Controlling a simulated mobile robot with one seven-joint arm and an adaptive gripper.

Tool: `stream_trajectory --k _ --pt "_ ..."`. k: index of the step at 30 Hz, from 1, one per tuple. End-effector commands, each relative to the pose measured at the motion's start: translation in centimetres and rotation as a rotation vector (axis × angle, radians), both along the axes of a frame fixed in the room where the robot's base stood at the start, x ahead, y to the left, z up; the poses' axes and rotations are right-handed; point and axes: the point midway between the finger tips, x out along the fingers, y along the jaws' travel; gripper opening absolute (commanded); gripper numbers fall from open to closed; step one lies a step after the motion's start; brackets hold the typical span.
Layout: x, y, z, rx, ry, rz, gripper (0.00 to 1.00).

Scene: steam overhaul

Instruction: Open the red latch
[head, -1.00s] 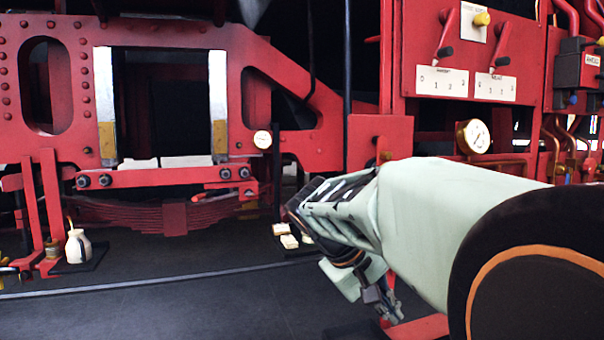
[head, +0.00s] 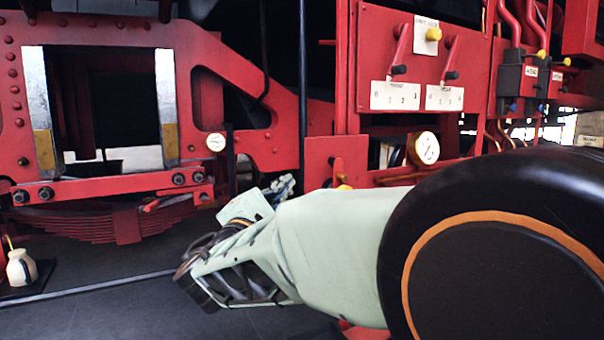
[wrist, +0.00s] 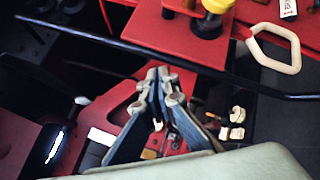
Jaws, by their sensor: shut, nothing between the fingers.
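A small upright red handle (head: 338,170) on a red plate (head: 318,150), right of the thin black post in the head view, looks like the red latch, but I cannot be sure. A yellow knob (head: 344,187) shows just below it, partly behind my arm. My gripper (head: 284,186) is left of and a little below this handle in the head view, partly hidden by my arm. In the wrist view my gripper (wrist: 160,75) has its fingertips together and empty. Beyond them is a red plate (wrist: 160,32) with a yellow-and-black knob (wrist: 213,18).
A black bar (wrist: 110,45) crosses the wrist view beyond my fingers. A cream loop handle (wrist: 274,66) is at its right. Two red levers (head: 402,45) and a dial gauge (head: 425,148) are on the right in the head view. A white oil can (head: 21,268) stands on the floor at left.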

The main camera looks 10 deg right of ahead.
Motion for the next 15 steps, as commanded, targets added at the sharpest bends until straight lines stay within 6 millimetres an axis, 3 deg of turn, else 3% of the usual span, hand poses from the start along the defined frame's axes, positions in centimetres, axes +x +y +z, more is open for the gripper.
stream_trajectory --k 9,15 --pt "0.1 -0.2 0.0 0.001 0.000 -0.003 0.00" --pt "0.6 -1.9 0.1 0.000 0.002 -0.006 0.00"
